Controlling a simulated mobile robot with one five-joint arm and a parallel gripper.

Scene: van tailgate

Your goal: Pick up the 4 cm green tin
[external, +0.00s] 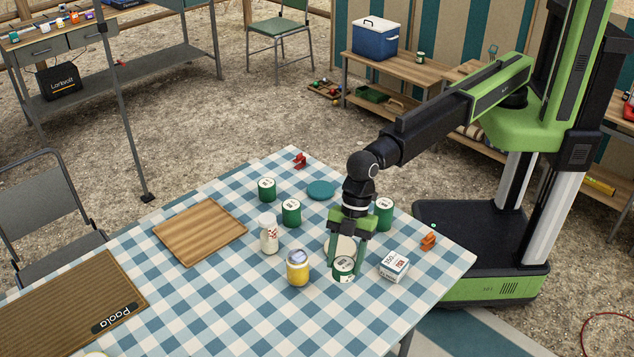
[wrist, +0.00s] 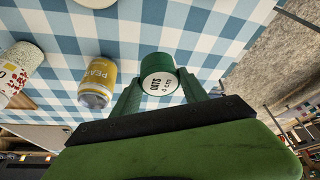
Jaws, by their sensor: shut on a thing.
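A green tin (external: 344,270) with a white lid is between the two green fingers of my gripper (external: 346,258), near the front right of the checked table. In the wrist view its lid (wrist: 160,84) reads "OATS" with what looks like "4 cm" below. My gripper (wrist: 163,92) is shut on this tin, with a finger against each side. The tin is at or very near the cloth; I cannot tell if it touches. Other green tins stand behind it: one at the back left (external: 267,190), one nearer the middle (external: 291,213) and one right of my wrist (external: 384,214).
A yellow jar (external: 298,268) stands just left of the held tin, and a white box (external: 394,266) just right. A pale round thing (external: 341,245) is partly hidden behind my fingers.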

